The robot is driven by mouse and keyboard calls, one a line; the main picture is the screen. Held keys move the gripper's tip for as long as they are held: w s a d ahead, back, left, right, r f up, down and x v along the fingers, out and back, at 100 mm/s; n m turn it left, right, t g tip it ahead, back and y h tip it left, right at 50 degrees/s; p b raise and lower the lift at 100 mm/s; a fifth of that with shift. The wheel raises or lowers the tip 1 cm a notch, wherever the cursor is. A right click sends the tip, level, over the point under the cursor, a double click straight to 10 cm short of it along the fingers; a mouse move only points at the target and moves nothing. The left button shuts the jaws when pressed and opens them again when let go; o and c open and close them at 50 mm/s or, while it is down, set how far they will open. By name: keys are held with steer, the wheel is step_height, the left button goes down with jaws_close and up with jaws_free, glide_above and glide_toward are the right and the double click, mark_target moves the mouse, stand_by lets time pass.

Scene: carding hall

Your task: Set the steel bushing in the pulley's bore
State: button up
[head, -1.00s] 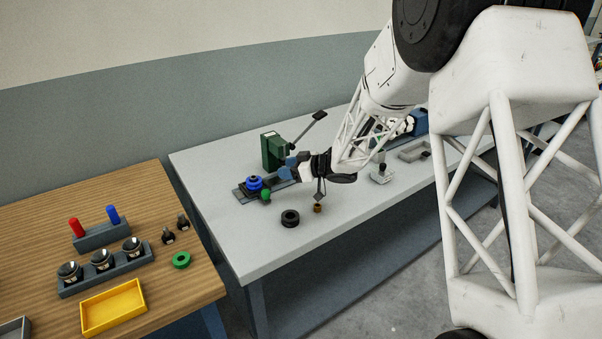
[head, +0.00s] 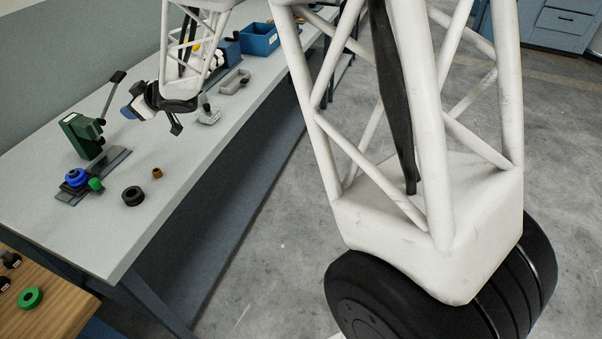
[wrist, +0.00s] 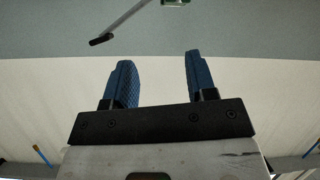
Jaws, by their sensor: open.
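A blue stepped round part (head: 76,178), which looks like the pulley, sits on a dark grey plate (head: 112,172) in front of a green lever press (head: 82,137). Its bore is too small to make out. A small brown-bronze cylinder (head: 157,173) stands alone on the grey bench. I see no clearly steel-coloured bushing.
A green knob (head: 96,184) is beside the blue part. A black ring (head: 133,196) lies near the bench's front edge. A pale block (head: 208,117), a grey tray (head: 234,84) and a blue bin (head: 260,39) are farther right. A wooden table (head: 50,310) holds a green ring (head: 30,298).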

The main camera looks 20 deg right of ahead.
steer(key=s+d+r+m+h, duration=0.45)
steer(key=s+d, duration=0.35)
steer(key=d, duration=0.3)
steer(key=s+d+r+m+h, duration=0.3)
steer(key=s+d+r+h, duration=0.15)
steer(key=s+d, duration=0.5)
steer(key=s+d+f+m+g, duration=0.1)
steer(key=s+d+g, duration=0.1)
steer(key=s, duration=0.8)
steer(key=s+d+f+m+g, duration=0.1)
steer(key=s+d+m+g, duration=0.1)
steer(key=s, duration=0.7)
steer(key=s+d+f+m+g, duration=0.1)
steer(key=s+d+g, duration=0.1)
steer(key=s, duration=0.8)
steer(key=shift+s+d+f+g+h, duration=0.2)
steer(key=shift+s+f+g+h, duration=0.1)
steer(key=shift+s+h, duration=0.1)
